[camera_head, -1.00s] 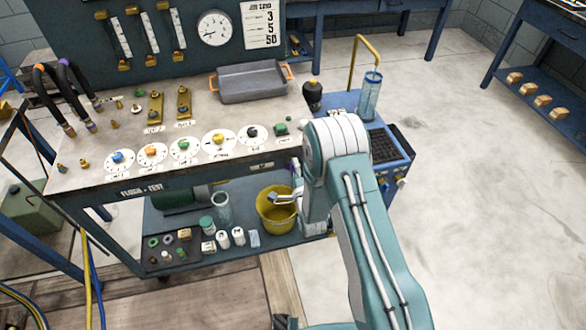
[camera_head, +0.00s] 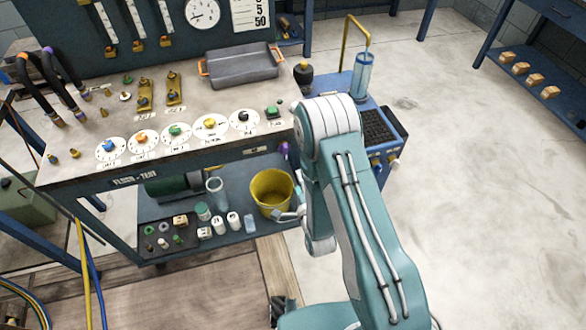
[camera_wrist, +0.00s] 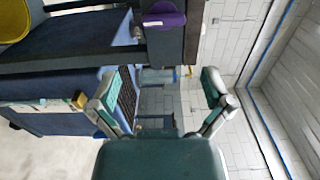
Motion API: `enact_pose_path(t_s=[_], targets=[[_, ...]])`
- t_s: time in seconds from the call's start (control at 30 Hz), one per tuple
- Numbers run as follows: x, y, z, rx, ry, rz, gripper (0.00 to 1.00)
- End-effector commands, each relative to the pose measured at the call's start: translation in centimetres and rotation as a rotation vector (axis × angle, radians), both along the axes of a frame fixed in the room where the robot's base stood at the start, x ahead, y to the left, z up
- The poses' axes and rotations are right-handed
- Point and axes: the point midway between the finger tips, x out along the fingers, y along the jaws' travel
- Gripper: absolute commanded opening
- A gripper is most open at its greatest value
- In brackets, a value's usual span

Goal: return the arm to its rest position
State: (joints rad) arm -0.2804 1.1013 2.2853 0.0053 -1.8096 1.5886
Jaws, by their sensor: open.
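My arm (camera_head: 362,215) reaches out from the bottom right in the head view, a teal and white arm folded in front of the bench's right end. My gripper (camera_head: 290,214) shows only partly there, low beside the right side of the yellow bucket (camera_head: 270,190); the arm hides the rest. In the wrist view my gripper (camera_wrist: 160,84) is open, its two fingers spread wide with nothing between them. A purple knob (camera_wrist: 160,17) hangs from the bench edge just above the fingers in that view; it also shows in the head view (camera_head: 284,150).
The bench top (camera_head: 75,170) carries dials and a grey tray (camera_head: 240,68). Jars and small parts stand on the lower shelf (camera_head: 262,230). A blue cart (camera_head: 372,165) with a clear cylinder (camera_head: 362,75) stands close behind my arm. The floor at right (camera_head: 470,220) is clear.

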Motion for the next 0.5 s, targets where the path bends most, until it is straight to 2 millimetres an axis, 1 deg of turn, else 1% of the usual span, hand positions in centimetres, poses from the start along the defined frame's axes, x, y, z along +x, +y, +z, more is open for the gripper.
enact_pose_path(t_s=[0.03, 0.13, 0.5], targets=[[-0.36, -0.11, -0.02, 0.0, 0.001, 0.0, 1.0], [-0.65, -0.19, 0.03, 0.0, -0.001, 0.0, 1.0], [-0.65, -0.17, 0.03, 0.0, -0.001, 0.0, 1.0]])
